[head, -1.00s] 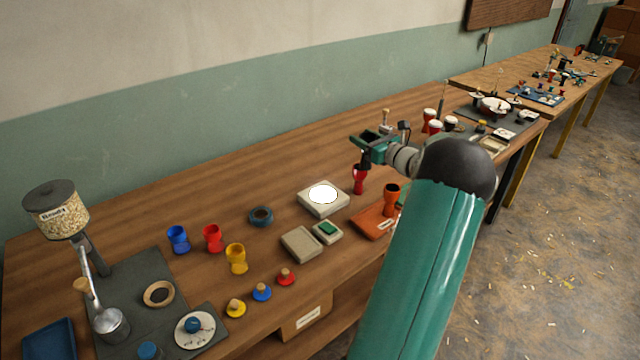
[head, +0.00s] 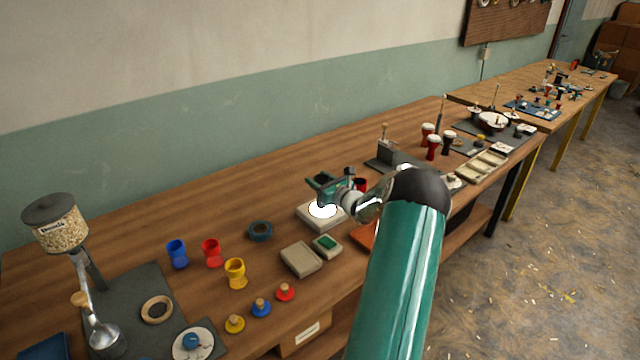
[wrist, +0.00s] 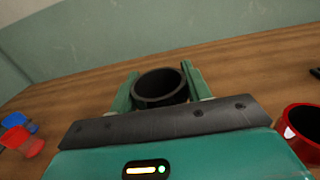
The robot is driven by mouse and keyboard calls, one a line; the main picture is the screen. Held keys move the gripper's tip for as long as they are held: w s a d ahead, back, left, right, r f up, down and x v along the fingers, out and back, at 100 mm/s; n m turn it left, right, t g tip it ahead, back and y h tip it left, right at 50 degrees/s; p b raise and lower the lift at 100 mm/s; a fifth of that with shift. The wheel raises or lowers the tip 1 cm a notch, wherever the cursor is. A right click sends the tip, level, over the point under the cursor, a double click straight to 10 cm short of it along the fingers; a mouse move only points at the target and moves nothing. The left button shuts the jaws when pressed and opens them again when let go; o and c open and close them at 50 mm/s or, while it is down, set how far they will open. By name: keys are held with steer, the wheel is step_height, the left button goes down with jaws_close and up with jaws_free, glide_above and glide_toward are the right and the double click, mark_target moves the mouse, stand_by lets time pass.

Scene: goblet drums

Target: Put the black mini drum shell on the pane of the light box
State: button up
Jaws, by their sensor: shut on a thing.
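My gripper (head: 320,183) is shut on the black mini drum shell (wrist: 148,98). In the wrist view the shell stands between the two green fingers (wrist: 158,88), its round open mouth facing up. In the head view the shell is hidden or too small to make out. The light box (head: 337,225) is a pale square block with a glowing round pane (head: 321,209). My gripper is over the light box's back part in the head view, and my wrist covers its right side. I cannot tell whether the shell touches the pane.
A red shell (wrist: 302,128) stands close at the right of my gripper. Blue (head: 177,254), red (head: 211,252) and yellow (head: 235,273) goblets stand to the left. A dark ring (head: 260,231) and a beige block (head: 301,260) are near the light box. Bare wood lies behind it.

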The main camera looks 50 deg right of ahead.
steer(key=shift+f, duration=0.6)
steer(key=shift+s+f, duration=0.1)
steer(key=shift+f, duration=0.05)
steer(key=o, duration=1)
